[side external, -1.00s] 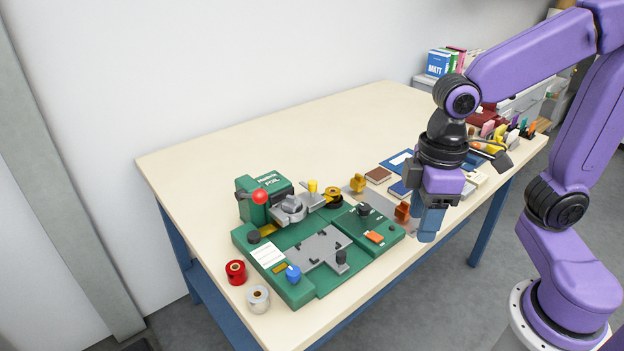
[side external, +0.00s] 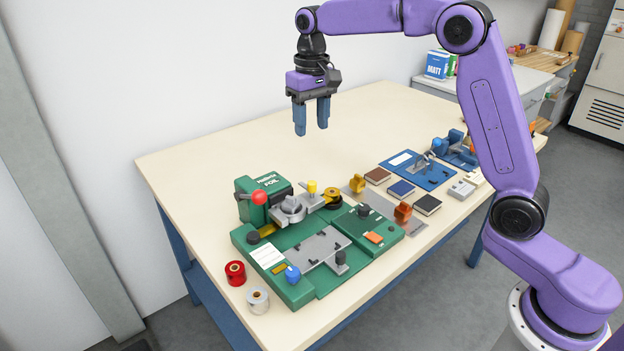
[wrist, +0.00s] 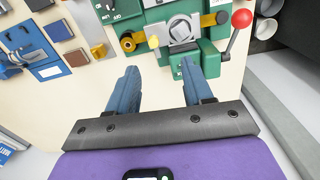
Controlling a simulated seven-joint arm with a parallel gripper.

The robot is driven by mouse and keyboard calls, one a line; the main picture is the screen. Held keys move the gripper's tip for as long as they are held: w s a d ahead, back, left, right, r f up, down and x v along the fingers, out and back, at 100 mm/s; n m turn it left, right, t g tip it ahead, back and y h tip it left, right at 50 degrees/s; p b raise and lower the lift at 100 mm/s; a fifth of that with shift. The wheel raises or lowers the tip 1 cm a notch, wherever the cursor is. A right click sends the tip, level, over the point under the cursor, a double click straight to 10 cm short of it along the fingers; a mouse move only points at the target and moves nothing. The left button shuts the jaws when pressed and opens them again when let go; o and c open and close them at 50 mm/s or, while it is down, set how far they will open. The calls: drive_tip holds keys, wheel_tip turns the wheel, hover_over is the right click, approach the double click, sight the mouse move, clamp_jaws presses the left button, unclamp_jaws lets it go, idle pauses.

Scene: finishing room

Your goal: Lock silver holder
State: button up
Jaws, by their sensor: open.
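The green foil machine (side external: 262,190) stands at the front left of the table. On it is a silver-grey round head (side external: 290,207) with a grey arm bearing a yellow knob (side external: 312,187). A flat silver-grey plate (side external: 318,244) with a dark knob (side external: 340,258) lies on its bed. I cannot tell which grey part is the silver holder, or whether it is locked. My gripper (side external: 311,130) is open and empty, high above the table behind the machine. In the wrist view, my gripper (wrist: 160,75) has its fingers apart, with the round head (wrist: 180,30) beyond them.
A red-balled lever (side external: 260,197) stands up from the machine. A gold roll (side external: 333,198) sits beside the head. A red roll (side external: 236,272) and a silver-white roll (side external: 258,299) stand at the front left. Small blocks and a blue board (side external: 418,169) lie right. The back of the table is clear.

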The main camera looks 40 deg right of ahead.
sight(312, 182)
drive_tip(key=shift+m, duration=0.6)
drive_tip(key=f, duration=0.5)
drive_tip(key=w+d+f, duration=0.1)
drive_tip(key=f, duration=0.5)
drive_tip(key=w+d+f, duration=0.1)
drive_tip(key=f, duration=0.5)
drive_tip(key=shift+w+f, duration=0.15)
drive_tip(key=shift+f, duration=0.05)
clamp_jaws()
